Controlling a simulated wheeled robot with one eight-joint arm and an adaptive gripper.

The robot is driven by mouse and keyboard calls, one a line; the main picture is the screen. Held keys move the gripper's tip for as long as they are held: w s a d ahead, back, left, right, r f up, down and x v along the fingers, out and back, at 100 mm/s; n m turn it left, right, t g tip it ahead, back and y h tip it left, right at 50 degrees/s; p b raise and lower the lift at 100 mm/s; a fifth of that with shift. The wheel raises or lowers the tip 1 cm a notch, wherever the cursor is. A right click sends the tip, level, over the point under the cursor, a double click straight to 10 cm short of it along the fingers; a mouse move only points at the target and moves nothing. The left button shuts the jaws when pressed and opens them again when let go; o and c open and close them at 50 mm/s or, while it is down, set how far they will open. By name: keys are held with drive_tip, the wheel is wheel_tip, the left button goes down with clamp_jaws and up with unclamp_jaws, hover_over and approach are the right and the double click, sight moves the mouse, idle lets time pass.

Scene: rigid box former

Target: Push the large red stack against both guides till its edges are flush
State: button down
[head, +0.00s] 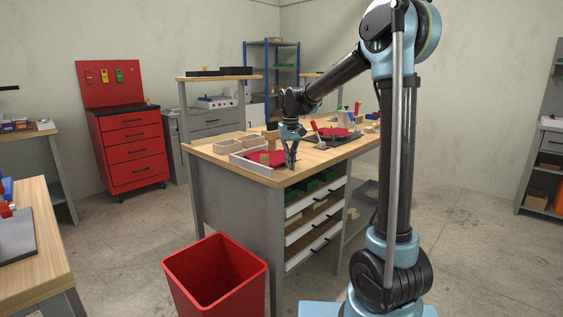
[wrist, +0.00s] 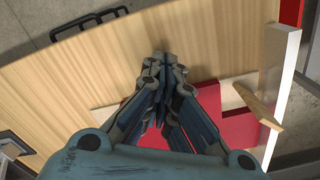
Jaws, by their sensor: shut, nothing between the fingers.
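The large red stack (head: 279,156) lies on the workbench near its front corner. In the wrist view the red stack (wrist: 238,130) is partly hidden behind my fingers. A pale guide (head: 250,166) runs along its left front side, and it shows as a long white bar (wrist: 284,75) in the wrist view. I cannot make out the second guide clearly, nor whether the edges are flush. My gripper (head: 291,165) points down at the stack's right side. In the wrist view my gripper (wrist: 161,57) is shut and empty, its tips over bare wood; contact with the stack cannot be told.
A small wooden block (wrist: 256,103) sits by the white bar. Tan open boxes (head: 235,144) stand behind the stack. Another red piece (head: 333,132) lies on a dark board farther right. A red bin (head: 215,275) stands on the floor before the bench.

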wheel_tip(320, 180, up, 9)
drive_tip(key=d, duration=0.1)
drive_tip(key=shift+s, duration=0.35)
idle(0.7)
drive_tip(key=s+d+f+m+t, duration=0.1)
drive_tip(key=s+d+f, duration=0.2)
drive_tip(key=s+d, duration=0.55)
drive_tip(key=s+d+f+m, duration=0.1)
drive_tip(key=s+d+f, duration=0.2)
drive_tip(key=s+d, duration=0.55)
drive_tip(key=s+d+f+m, duration=0.1)
drive_tip(key=s+d+f, duration=0.2)
drive_tip(key=s+f, duration=0.5)
drive_tip(key=s+d+f+m+t, duration=0.1)
drive_tip(key=s+d+f, duration=0.3)
drive_tip(key=s+f, duration=0.4)
drive_tip(key=shift+s+d, duration=0.15)
drive_tip(key=shift+s, duration=0.1)
